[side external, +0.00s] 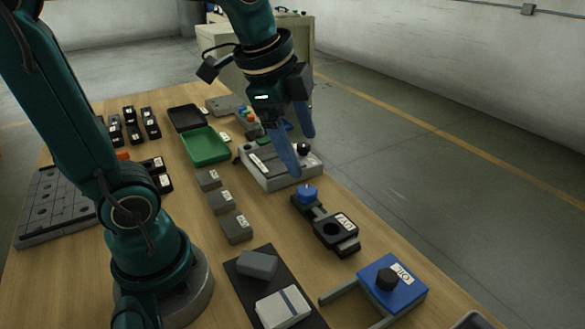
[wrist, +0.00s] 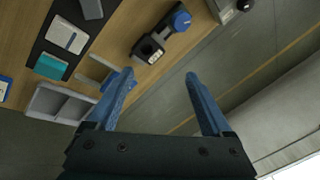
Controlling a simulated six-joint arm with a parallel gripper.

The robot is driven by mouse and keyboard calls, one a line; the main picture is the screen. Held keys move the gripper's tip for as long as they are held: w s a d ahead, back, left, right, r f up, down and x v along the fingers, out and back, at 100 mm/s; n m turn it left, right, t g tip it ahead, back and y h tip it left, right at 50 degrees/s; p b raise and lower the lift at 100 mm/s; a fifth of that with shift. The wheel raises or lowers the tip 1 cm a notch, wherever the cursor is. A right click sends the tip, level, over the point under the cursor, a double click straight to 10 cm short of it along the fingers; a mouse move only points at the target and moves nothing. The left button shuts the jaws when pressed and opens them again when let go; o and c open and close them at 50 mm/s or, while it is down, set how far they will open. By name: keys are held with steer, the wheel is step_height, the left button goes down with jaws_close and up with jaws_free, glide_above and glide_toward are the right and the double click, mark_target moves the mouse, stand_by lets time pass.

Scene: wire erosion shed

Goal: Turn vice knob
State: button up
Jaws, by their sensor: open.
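A blue knob (side external: 306,194) stands at one end of a black fixture (side external: 335,230) with a round opening and a white label; this may be the vice, but I cannot tell for sure. The knob (wrist: 181,20) and black fixture (wrist: 150,48) also show in the wrist view. My gripper (side external: 304,156) has two blue fingers, open and empty, above the table near the knob and apart from it.
A grey device (side external: 268,172) with a black knob lies behind the blue knob. A blue block (side external: 372,270) with a black knob and two grey bars is nearer. Grey blocks (side external: 237,229) and a green tray (side external: 205,147) lie left. The floor beyond the table edge is clear.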

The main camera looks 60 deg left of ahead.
steer(key=w+a+f+m+g, duration=0.2)
steer(key=w+a+f+m, duration=0.1)
steer(key=w+a+f, duration=0.15)
steer(key=g, duration=0.2)
glide_above(306, 189)
steer(key=shift+n, duration=0.3)
steer(key=f, duration=0.6)
steer(key=shift+d+f, duration=0.1)
steer(key=shift+d, duration=0.1)
steer(key=shift+a+f, duration=0.1)
steer(key=shift+f, duration=2.4)
jaws_close()
